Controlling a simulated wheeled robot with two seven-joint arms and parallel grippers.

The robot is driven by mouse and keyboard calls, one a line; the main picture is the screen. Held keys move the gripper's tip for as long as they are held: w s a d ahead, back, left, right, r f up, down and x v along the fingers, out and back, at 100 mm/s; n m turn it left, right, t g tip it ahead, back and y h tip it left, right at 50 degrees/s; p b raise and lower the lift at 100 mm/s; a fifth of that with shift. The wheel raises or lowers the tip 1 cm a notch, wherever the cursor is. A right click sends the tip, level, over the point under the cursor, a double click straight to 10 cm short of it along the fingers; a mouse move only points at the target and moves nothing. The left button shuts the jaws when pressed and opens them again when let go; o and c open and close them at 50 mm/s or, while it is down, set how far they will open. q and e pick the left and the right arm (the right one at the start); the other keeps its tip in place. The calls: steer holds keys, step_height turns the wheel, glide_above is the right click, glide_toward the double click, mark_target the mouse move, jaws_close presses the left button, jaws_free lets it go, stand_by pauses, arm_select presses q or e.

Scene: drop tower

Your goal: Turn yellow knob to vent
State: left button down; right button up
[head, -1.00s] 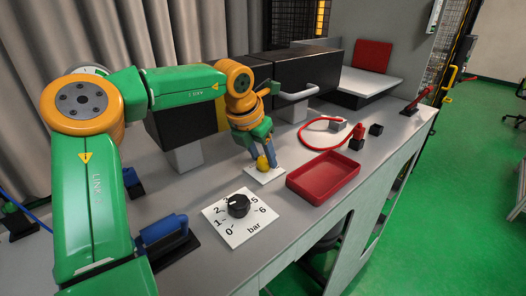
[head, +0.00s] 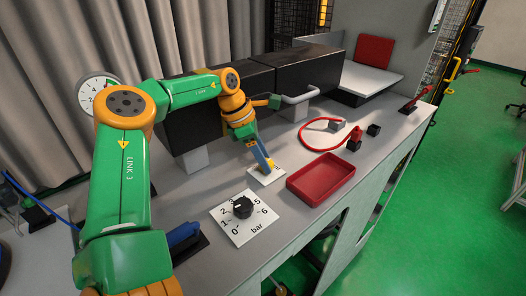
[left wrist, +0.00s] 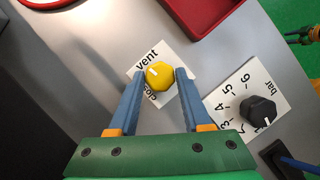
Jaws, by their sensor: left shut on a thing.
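The yellow knob (left wrist: 160,76) sits on a small white plate (left wrist: 140,72) marked "vent" on one side; a second word on the opposite side is partly covered. My left gripper (left wrist: 160,74) is shut on the knob, with one blue finger on each side of it. A pale mark shows on the knob's top, but where it points is hard to tell. In the head view my left gripper (head: 269,165) is tilted over the plate (head: 265,178) and hides most of the knob.
A black knob (head: 242,207) on a white bar scale stands nearer me. A red tray (head: 321,179) lies right of the plate. Behind are a black box with a grey handle (head: 300,97), a red hose (head: 313,133) and a round gauge (head: 97,95).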

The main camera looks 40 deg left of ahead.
arm_select(q)
steer(key=shift+f+m+g, duration=0.1)
steer(key=shift+m+g, duration=0.2)
steer(key=shift+m, duration=0.6)
steer(key=shift+c, duration=1.9)
jaws_free()
steer(key=shift+o, duration=0.2)
steer(key=shift+w, duration=0.1)
steer(key=v, duration=0.7)
steer(key=shift+a+f, duration=0.1)
steer(key=shift+a, duration=0.05)
